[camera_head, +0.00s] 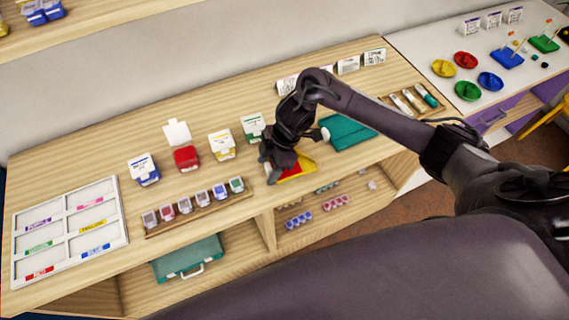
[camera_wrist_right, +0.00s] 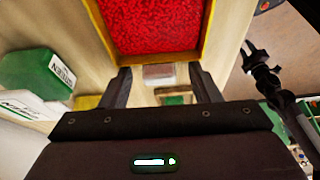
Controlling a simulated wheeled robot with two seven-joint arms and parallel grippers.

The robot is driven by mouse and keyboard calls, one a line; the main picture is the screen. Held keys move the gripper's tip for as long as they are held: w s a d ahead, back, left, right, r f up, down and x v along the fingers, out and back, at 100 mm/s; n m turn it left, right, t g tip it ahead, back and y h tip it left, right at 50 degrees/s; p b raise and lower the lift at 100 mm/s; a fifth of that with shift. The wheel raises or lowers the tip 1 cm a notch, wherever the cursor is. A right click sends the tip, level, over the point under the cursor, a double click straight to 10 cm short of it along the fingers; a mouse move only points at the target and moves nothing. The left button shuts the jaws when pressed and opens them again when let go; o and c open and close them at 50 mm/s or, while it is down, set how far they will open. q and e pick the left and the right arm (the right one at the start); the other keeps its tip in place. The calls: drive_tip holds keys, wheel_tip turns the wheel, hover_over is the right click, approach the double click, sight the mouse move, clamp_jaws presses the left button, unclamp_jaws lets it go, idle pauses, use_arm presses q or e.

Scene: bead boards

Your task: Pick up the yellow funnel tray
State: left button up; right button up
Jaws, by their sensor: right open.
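The yellow funnel tray (camera_head: 294,174) lies on the wooden table near its front edge, partly hidden by my right gripper. In the right wrist view, the yellow tray (camera_wrist_right: 207,30) shows its rim around a fill of red beads. My right gripper (camera_head: 271,174) is low over the table at the tray's left side. In the right wrist view, my right gripper (camera_wrist_right: 162,80) has its fingers apart, just short of the tray's near rim, with nothing held between them. I cannot tell whether a finger touches the tray.
A teal mat (camera_head: 348,132) lies right of the tray. Boxes stand behind and left, including a red box (camera_head: 186,158) and a green-labelled box (camera_head: 253,126). A wooden rack of small jars (camera_head: 200,208) and a white sorting board (camera_head: 68,232) lie further left.

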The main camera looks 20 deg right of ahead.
drive_tip(key=shift+c, duration=0.2)
clamp_jaws()
idle(0.3)
drive_tip(key=shift+w+r, duration=0.1)
drive_tip(key=shift+r, duration=0.55)
wheel_tip(320, 180, up, 19)
drive_tip(key=p, duration=0.2)
drive_tip(key=d+f+m+t+h+b, duration=0.4)
drive_tip(key=m+b, duration=0.3)
drive_tip(key=m, duration=1)
drive_tip(key=shift+w+d+f+m+b, duration=0.15)
drive_tip(key=shift+d+f+m+b, duration=0.2)
drive_tip(key=shift+d, duration=0.5)
